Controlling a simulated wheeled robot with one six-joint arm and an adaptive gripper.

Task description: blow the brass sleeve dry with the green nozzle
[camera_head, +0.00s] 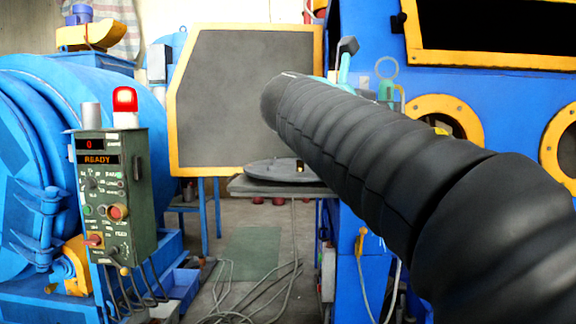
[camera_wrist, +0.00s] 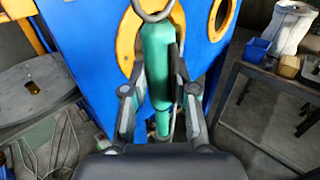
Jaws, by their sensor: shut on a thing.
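The green nozzle (camera_wrist: 157,62) is between the two fingers of my gripper (camera_wrist: 160,72) in the wrist view, and the gripper is shut on it. Its narrow end points toward the bottom of that view, and a dark ring is at its top. In the head view a green body with a ring, apparently the nozzle (camera_head: 386,92), shows beyond my arm, while my gripper is largely hidden. The small brass sleeve (camera_head: 299,166) stands on the grey round plate (camera_head: 262,171), apart from the nozzle. It also shows at the left of the wrist view (camera_wrist: 32,86).
A blue cabinet (camera_head: 375,30) with yellow-ringed portholes stands close to the nozzle. A green control box (camera_head: 118,205) with a lit red lamp shows READY. Cables (camera_head: 250,300) lie on the floor. A bench (camera_wrist: 262,75) with a blue bin is at the right of the wrist view.

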